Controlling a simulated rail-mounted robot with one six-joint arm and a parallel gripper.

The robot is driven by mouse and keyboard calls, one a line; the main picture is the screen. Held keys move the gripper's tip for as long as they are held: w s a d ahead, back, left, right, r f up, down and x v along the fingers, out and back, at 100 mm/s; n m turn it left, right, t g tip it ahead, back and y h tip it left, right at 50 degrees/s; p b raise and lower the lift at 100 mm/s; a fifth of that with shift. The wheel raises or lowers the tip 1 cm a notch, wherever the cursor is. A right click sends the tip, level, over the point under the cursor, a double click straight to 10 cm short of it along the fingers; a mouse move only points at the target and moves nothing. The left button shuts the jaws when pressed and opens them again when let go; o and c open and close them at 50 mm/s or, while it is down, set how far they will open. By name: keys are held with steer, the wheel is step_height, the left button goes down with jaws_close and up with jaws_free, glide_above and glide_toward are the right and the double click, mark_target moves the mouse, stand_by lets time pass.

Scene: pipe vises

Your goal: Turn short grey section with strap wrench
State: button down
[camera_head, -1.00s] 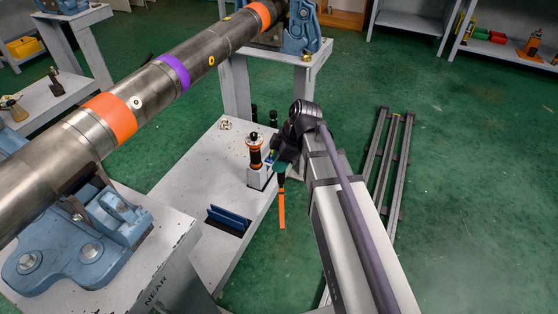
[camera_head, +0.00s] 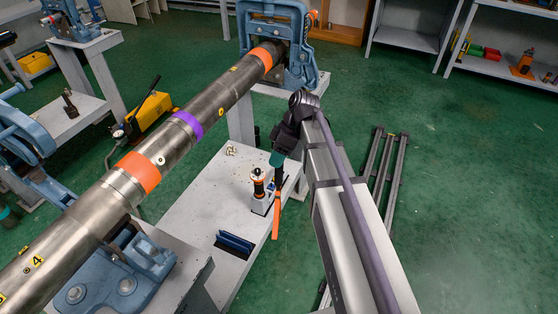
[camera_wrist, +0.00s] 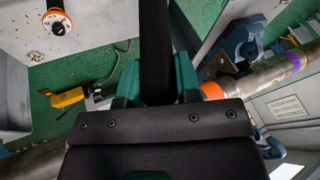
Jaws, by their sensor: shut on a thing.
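A long grey pipe (camera_head: 228,97) runs diagonally through the head view, with two orange bands and a purple band (camera_head: 188,125). A short grey stretch (camera_head: 168,153) lies between the near orange band (camera_head: 139,173) and the purple one; I cannot tell if this is the section meant. My gripper (camera_head: 278,158), with teal fingers, is over the bench, right of the pipe and apart from it. It is shut on a dark bar with an orange end (camera_head: 276,215), seemingly the strap wrench, hanging down. In the wrist view the dark bar (camera_wrist: 156,45) sits between the fingers (camera_wrist: 157,85).
A blue vise (camera_head: 120,275) supports the near pipe and another (camera_head: 290,50) the far end. The white bench (camera_head: 190,215) carries an orange-black tool (camera_head: 258,185) in a holder, close to the hanging handle, and a blue rack (camera_head: 235,242). Floor rails (camera_head: 385,175) lie right.

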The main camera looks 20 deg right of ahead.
steer(key=w+r+m+t+p, duration=0.3)
steer(key=r+m+t+p, duration=0.1)
steer(key=r+m, duration=0.3)
steer(key=w+d+r+m+t+h+p, duration=0.1)
steer(key=w+r+m+t+p, duration=0.2)
steer(key=r+m+p, duration=0.3)
steer(key=w+r+m+t+p, duration=0.3)
steer(key=r+m+t+p, duration=0.1)
steer(key=r+m, duration=0.5)
steer(key=shift+d+r+m+t+p, duration=0.2)
steer(key=shift+m+t+p, duration=0.2)
steer(key=shift+m, duration=0.1)
steer(key=shift+w+a+f+b, duration=1.05)
steer(key=shift+a+f+b, duration=0.15)
steer(key=shift+f+b, duration=0.05)
steer(key=shift+f, duration=0.1)
